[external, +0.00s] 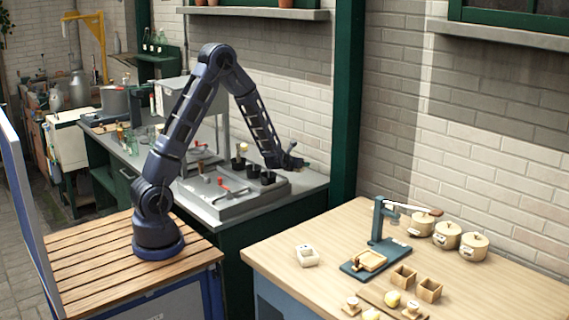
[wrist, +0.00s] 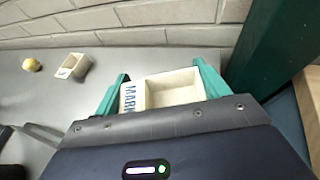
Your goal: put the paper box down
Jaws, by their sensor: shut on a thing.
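The paper box (wrist: 172,88) is a cream, open-topped box with dark lettering on its left side, seen in the wrist view. My gripper (wrist: 162,82) is shut on it, with one green finger at each side. The box looks empty inside. In the external view my gripper (external: 292,161) is at the right end of the grey counter (external: 300,190), near the brick wall and the green post. The box cannot be made out there. Whether its base touches the counter is hidden.
In the wrist view a small tan open box (wrist: 74,66) and a yellow ball (wrist: 32,64) are to the left on the counter. A green post (wrist: 290,40) is close on the right. Dark cups (external: 254,171) stand near my gripper. A wooden table (external: 290,235) is in front.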

